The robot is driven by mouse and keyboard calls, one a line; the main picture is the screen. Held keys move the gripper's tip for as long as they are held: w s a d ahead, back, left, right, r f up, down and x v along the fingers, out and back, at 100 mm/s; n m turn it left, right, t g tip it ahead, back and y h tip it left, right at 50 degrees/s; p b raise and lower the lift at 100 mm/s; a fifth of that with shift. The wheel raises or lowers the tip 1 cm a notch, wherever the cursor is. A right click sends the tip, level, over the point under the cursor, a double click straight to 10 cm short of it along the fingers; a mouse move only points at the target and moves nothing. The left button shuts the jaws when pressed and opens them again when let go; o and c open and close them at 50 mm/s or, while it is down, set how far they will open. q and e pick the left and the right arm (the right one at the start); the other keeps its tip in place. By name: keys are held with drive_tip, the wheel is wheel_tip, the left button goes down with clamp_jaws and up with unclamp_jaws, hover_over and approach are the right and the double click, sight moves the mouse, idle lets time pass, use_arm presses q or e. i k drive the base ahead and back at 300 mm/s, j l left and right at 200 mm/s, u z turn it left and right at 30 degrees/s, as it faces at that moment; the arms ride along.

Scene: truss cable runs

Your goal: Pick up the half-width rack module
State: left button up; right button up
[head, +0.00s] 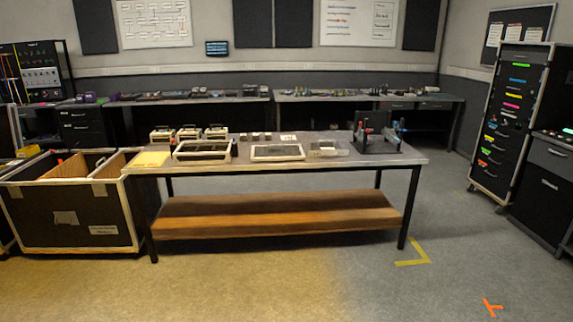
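A long worktable (358,159) with a lower wooden shelf stands in the middle of the room, some way off. Several modules and trays sit on its top. The half-width rack module cannot be told apart with certainty at this distance. Three small pale-framed units (189,133) stand in a row at the back left. A pale-framed dark module (203,151) lies in front of them. A flat pale-rimmed tray (277,152) lies near the table's middle. A black stand with red parts (376,134) is at the right end. Neither gripper is in view.
An open wooden-lined case (70,217) stands close against the table's left end. A tall black rack (510,125) and a dark drawer cabinet (548,190) stand at the right. Benches (365,98) line the back wall. The floor (290,280) before the table is clear, with yellow and orange tape marks.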

sight(318, 149)
drive_tip(key=i, duration=2.75)
